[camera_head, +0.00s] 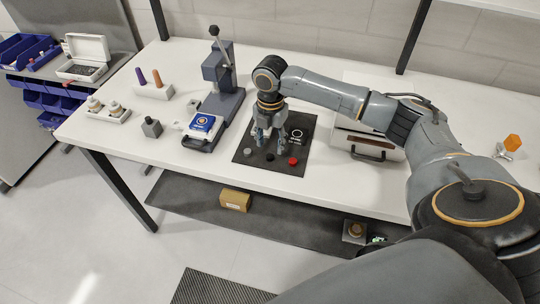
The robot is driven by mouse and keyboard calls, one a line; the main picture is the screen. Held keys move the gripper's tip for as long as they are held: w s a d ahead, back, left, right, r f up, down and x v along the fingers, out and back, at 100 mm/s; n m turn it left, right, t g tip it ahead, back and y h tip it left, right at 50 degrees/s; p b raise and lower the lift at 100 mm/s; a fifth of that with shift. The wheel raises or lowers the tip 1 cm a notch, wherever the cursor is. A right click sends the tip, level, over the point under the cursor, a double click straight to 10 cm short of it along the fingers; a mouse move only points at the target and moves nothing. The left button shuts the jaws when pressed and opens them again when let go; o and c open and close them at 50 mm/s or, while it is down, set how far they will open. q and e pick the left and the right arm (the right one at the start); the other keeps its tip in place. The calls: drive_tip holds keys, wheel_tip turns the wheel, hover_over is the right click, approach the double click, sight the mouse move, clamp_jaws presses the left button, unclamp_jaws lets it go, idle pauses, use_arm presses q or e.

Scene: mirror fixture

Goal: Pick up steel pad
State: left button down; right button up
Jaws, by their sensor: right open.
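A dark mat (243,141) lies on the white table. Near its front edge sit a small grey round piece (248,152), which looks like the steel pad, a black one (269,157) and a red one (293,161). My right gripper (269,145) points down over the mat, open, its fingers just behind the black piece and to the right of the grey one. Nothing shows between the fingers. Part of the mat behind the gripper is hidden. My left gripper is out of view.
A white case with a black handle (368,152) sits right of the mat, partly behind my arm. A cardboard box (235,200) lies below the table.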

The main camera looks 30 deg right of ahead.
sight(270, 156)
wheel_tip(270, 156, down, 4)
drive_tip(key=shift+w+a+r+p, duration=0.1)
drive_tip(key=shift+p, duration=0.6)
drive_tip(key=shift+f, duration=0.55)
clamp_jaws()
